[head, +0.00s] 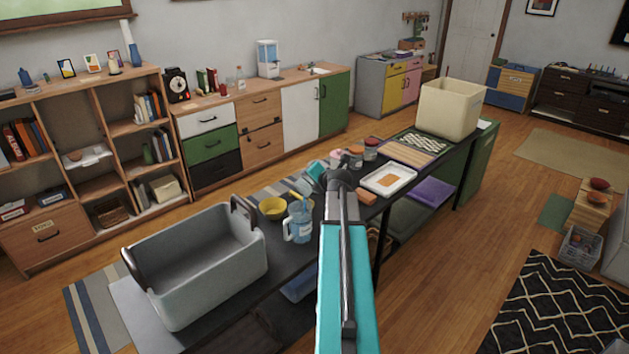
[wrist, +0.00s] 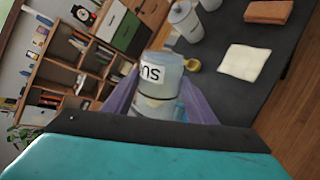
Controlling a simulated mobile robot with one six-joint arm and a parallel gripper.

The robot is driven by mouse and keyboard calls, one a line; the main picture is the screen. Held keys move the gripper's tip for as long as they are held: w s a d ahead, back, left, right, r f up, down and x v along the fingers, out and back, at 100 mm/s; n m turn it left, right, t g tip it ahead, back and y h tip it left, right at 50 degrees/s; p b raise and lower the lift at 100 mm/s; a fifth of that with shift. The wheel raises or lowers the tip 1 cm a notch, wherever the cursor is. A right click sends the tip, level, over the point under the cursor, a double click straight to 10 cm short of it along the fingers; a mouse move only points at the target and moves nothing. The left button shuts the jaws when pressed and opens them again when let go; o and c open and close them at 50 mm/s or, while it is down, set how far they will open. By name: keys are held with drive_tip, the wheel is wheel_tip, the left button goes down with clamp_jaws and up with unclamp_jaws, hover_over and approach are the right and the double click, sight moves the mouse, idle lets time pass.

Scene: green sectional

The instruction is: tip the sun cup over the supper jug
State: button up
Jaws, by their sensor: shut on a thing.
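My gripper (head: 332,180) is shut on a pale cup (wrist: 160,88), which the jaws grip from both sides in the wrist view. The cup's white label shows the letters "ns", the rest being hidden; it may be "sun" upside down. In the head view a bluish, tilted cup (head: 316,169) shows at the gripper, partly hidden by my arm. A blue jug (head: 299,224) with a handle and a small label stands upright on the dark table, left of and nearer than my gripper. Its label is too small to read.
A yellow bowl (head: 271,209) stands beside the jug. A large grey tub (head: 200,270) fills the table's near left end. A white tray (head: 389,180), several jars (head: 371,149) and a cream bin (head: 449,106) stand farther along the table (head: 262,300).

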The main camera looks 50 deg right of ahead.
drive_tip(key=shift+d+r+p, duration=0.15)
drive_tip(key=shift+p, duration=0.45)
drive_tip(key=shift+d+r+p, duration=0.1)
drive_tip(key=shift+p, duration=0.3)
drive_tip(key=d+m+y+p, duration=0.1)
drive_tip(key=y+p, duration=0.1)
drive_tip(key=p, duration=0.3)
drive_tip(key=shift+s+d+m+p, duration=0.15)
drive_tip(key=shift+d+m+p, duration=0.05)
drive_tip(key=shift+m+p, duration=0.1)
drive_tip(key=shift+f, duration=0.2)
